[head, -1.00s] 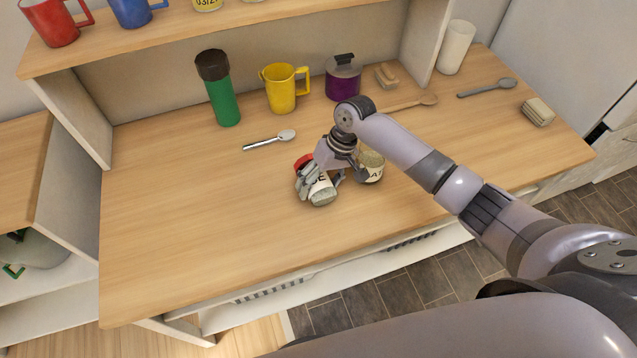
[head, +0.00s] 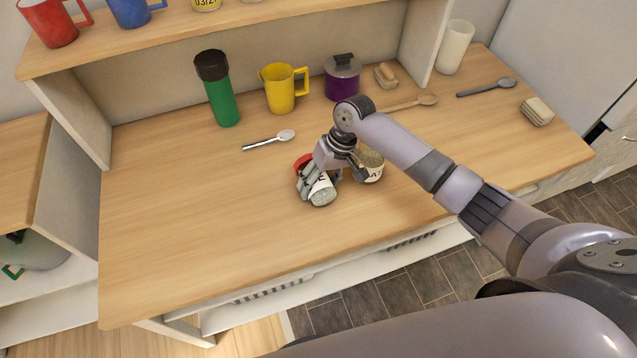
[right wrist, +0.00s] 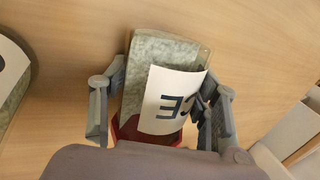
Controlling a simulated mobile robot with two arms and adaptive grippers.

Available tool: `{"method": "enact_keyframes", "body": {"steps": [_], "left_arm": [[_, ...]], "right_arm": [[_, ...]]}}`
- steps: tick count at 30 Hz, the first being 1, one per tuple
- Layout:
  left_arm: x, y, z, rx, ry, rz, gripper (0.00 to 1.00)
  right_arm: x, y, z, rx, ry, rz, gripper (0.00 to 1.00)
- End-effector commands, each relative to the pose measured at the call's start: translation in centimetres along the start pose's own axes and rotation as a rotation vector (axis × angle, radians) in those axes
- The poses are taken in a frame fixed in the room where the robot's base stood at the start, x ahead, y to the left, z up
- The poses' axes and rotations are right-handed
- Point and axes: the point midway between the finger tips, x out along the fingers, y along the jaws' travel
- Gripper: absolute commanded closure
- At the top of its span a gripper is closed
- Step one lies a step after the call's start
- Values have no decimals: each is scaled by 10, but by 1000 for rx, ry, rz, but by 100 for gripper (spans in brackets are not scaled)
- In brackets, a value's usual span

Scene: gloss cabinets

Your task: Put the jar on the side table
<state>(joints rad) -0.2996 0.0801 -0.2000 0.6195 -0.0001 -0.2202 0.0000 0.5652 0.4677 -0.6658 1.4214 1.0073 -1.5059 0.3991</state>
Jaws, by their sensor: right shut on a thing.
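The jar (head: 322,196) has a red lid, a greyish body and a white label with dark letters. It is tilted over the wooden worktop, lid toward the back left; I cannot tell whether it touches the wood. My right gripper (head: 318,181) is shut on it. In the right wrist view the jar (right wrist: 160,52) lies between both fingers of the right gripper (right wrist: 160,95), its red lid nearest the palm and the letters "CE" upside down. My left gripper is not in view. I cannot tell which surface is the side table.
A labelled can (head: 372,168) stands just right of the gripper. Behind are a spoon (head: 268,140), green flask (head: 222,100), yellow mug (head: 281,92) and purple pot (head: 342,82). The worktop's left part (head: 170,220) is clear. A lower wooden-topped unit (head: 18,170) stands at the left.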

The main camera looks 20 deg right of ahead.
Motion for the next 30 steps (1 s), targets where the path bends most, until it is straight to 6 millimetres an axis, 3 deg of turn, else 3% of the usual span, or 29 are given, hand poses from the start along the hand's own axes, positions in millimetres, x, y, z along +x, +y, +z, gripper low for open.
{"method": "enact_keyframes", "body": {"steps": [8,21,30], "left_arm": [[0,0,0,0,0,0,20],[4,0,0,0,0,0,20],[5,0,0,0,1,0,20]], "right_arm": [[-28,-11,-2,-4,6,-3,90],[-141,-52,-2,-4,9,-2,90],[-182,-67,-1,-1,4,-2,90]]}}
